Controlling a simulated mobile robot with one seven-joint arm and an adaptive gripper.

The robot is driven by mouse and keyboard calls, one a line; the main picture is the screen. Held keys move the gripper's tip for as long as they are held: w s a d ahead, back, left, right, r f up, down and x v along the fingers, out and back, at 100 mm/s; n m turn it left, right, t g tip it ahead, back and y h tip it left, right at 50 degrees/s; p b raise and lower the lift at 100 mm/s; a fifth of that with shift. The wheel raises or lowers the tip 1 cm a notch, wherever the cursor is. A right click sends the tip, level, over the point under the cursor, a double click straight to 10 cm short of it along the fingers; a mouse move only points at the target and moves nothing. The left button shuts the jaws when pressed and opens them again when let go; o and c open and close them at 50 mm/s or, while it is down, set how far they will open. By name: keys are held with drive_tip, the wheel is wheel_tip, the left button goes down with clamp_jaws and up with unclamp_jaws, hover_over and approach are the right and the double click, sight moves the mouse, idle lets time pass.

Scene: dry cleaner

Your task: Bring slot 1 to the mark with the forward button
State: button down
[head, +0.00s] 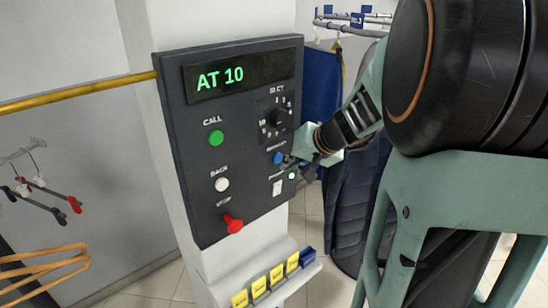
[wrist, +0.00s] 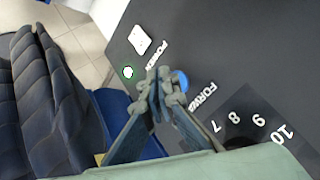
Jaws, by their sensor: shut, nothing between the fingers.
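The dark control panel (head: 245,145) is mounted on a white column, and its display (head: 220,76) reads "AT 10" in green. The blue forward button (head: 278,158) sits on the panel's right side, below the black slot dial (head: 278,117). My gripper (head: 291,162) is shut and empty, its tips close to the forward button. In the wrist view the shut fingertips (wrist: 156,82) are beside the blue button (wrist: 181,81) and partly cover it. I cannot tell whether they touch it. The conveyor slots' number tags are too small to read, and the mark is not identifiable.
The panel also has a green call button (head: 216,138), a white back button (head: 222,184), a red stop knob (head: 233,223), a lit lamp (head: 292,176) and a white power switch (head: 277,188). Dark garments (head: 352,190) hang to the right. Yellow tags (head: 258,287) stand on a ledge below.

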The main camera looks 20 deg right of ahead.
drive_tip(key=shift+w, duration=0.15)
idle(0.3)
drive_tip(key=shift+w+a, duration=0.15)
drive_tip(key=shift+w, duration=0.1)
drive_tip(key=shift+w+a+b, duration=0.15)
drive_tip(key=shift+w+b, duration=0.2)
drive_tip(key=shift+w, duration=0.05)
idle(0.6)
idle(0.4)
drive_tip(key=shift+s+d+b, duration=0.3)
drive_tip(key=shift+s+b, duration=0.4)
drive_tip(key=shift+s, duration=0.1)
